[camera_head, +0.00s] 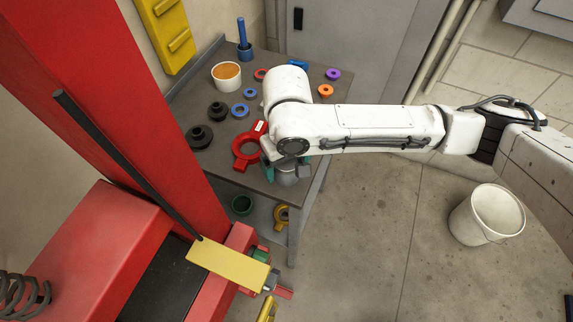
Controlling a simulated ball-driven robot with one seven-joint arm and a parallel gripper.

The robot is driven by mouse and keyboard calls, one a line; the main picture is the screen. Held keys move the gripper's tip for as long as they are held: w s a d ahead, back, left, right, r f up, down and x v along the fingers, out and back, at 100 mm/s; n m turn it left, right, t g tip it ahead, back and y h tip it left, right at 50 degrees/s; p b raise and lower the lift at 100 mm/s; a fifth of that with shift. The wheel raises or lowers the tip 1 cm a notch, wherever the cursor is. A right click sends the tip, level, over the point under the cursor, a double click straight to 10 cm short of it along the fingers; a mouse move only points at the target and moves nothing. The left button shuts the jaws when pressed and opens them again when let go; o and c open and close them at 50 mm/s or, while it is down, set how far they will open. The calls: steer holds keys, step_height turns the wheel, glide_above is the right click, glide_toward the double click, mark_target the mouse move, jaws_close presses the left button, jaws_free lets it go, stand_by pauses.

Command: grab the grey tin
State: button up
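A grey tin (287,179) stands near the front right edge of the grey table, directly beneath the end of my white arm. Only its lower part shows; my arm hides its top. My gripper (286,168) is over the tin, with teal finger parts showing at its left and right sides. Whether the fingers touch or grip the tin is hidden.
A red ring-shaped part (248,148) lies left of the tin. The table (195,90) also bears a white tub (227,77), black parts (199,136) and small coloured rings. A red frame (110,70) stands at left. A white bucket (487,214) is on the floor at right.

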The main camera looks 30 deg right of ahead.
steer(key=c, duration=1)
